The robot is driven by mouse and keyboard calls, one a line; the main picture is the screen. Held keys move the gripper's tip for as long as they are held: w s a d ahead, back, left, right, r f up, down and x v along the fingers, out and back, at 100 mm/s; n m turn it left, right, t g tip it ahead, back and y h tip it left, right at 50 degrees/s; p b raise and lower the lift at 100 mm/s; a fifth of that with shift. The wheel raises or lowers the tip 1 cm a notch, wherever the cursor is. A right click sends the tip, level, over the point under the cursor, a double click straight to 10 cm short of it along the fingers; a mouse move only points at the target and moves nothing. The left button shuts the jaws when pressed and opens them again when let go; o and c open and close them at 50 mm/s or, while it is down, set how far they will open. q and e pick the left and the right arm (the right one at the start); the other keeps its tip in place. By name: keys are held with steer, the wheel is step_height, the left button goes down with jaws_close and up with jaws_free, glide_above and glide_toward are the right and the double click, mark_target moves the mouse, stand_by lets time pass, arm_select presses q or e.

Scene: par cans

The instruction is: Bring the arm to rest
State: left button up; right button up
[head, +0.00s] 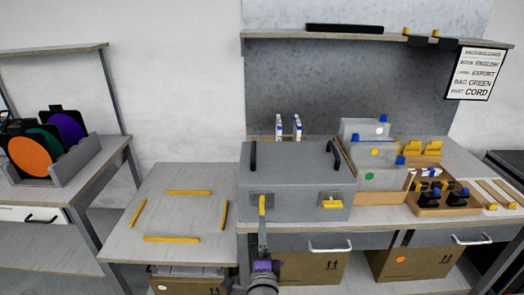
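One gripper of mine (263,228) reaches up from the bottom centre in the head view; it seems to be the left. Its purple and grey wrist is below, and its narrow grey fingers end at the upright yellow latch handle (262,205) on the front of the grey case (290,180). The fingers overlap in this view, so their opening and any contact with the handle cannot be told. A second yellow latch handle (332,204), on the case's right, lies level. The case's lid is down. My other gripper is out of view.
The case stands on a grey bench with drawers (330,243). Stepped grey bins (365,155) and a wooden tray (446,209) of dark items stand to its right. The low table (190,215) on the left is clear inside several yellow strips. A shelf (370,41) hangs above.

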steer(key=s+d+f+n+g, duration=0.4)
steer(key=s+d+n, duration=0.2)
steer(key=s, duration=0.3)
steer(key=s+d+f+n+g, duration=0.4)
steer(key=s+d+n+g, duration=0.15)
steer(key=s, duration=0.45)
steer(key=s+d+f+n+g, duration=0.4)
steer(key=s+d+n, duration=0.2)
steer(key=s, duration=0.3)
arm_select(q)
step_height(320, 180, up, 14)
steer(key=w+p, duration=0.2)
steer(key=p, duration=1)
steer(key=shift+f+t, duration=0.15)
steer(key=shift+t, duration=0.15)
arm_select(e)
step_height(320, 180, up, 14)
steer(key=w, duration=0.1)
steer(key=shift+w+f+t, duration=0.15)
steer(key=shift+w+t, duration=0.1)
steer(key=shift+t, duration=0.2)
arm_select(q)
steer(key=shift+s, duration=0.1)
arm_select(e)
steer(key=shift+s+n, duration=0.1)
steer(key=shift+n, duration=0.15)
